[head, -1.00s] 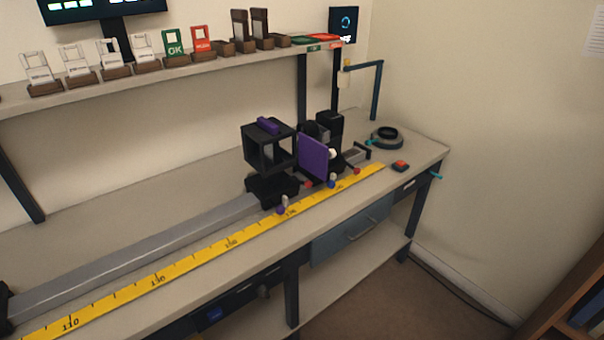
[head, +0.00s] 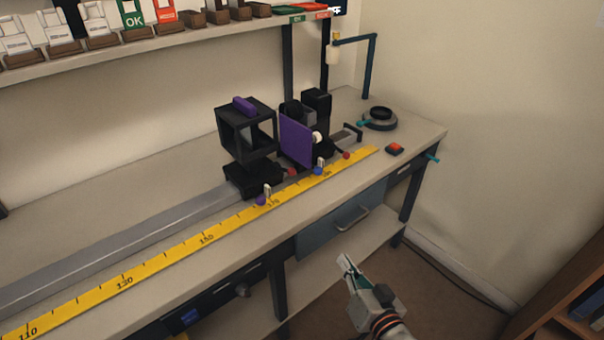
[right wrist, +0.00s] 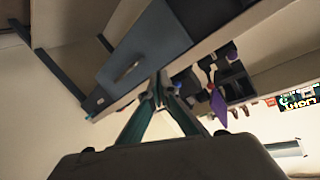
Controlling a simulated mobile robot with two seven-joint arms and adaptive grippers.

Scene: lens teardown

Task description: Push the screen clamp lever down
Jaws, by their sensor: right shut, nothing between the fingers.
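A purple screen (head: 296,141) stands upright on the rail among black carriages; it also shows in the right wrist view (right wrist: 219,106). Small levers with coloured balls stick out at the rail's front: a purple ball (head: 261,200), a blue ball (head: 318,171) and a red ball (head: 346,155). The blue one is nearest the screen's foot, but I cannot tell for sure which is the screen clamp lever. My right gripper (head: 345,261) is shut and empty, in front of the bench and below its top, apart from the levers. My left gripper is not in view.
A black frame box (head: 246,128) with a purple block on top stands left of the screen. A yellow ruler (head: 207,239) runs along the bench front. A red button (head: 395,149) sits at right. The drawer handle (head: 352,219) juts out near my right gripper.

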